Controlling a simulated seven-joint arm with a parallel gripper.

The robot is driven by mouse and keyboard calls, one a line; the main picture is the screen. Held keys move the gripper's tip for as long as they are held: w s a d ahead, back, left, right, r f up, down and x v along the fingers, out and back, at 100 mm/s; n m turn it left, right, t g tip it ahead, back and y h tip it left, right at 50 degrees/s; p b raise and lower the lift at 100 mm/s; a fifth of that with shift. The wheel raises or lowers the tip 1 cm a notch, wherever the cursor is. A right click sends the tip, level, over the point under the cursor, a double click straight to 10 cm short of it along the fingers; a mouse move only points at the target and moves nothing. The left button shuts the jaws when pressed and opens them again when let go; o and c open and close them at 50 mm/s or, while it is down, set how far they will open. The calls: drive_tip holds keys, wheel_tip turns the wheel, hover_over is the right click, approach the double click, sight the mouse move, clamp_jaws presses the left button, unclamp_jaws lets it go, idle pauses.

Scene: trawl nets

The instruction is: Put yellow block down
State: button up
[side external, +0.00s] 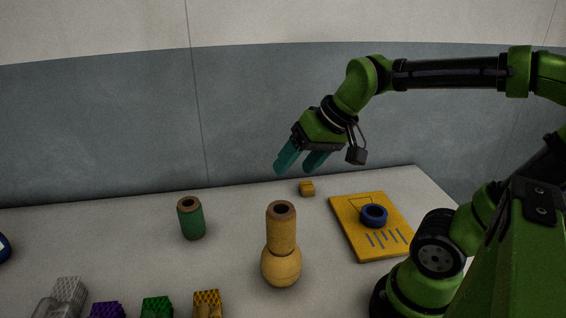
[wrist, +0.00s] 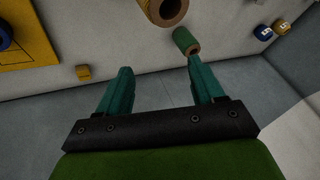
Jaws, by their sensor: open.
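A small yellow block (side external: 307,189) rests on the table near its back edge, left of the yellow board. It also shows in the wrist view (wrist: 83,72), to the left of my fingers. My gripper (side external: 301,169) has teal fingers and is above the table's back part, higher than the block and apart from it. In the wrist view my gripper (wrist: 158,75) is open, with nothing between its fingers.
A yellow board (side external: 343,220) with a blue ring (side external: 373,215) lies at the right. A tan cylinder (side external: 281,232) stands on a rounded tan piece (side external: 281,268) in front. A green cylinder (side external: 191,220) stands left. Several ridged pieces (side external: 207,303) line the front.

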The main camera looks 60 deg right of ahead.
drive_tip(key=shift+n+t, duration=0.4)
drive_tip(key=shift+t, duration=0.1)
drive_tip(key=s+a, duration=0.1)
drive_tip(key=s, duration=0.1)
drive_tip(key=s+a+f, duration=0.1)
drive_tip(key=s+a, duration=0.1)
drive_tip(key=shift+w+r, duration=0.1)
idle(0.7)
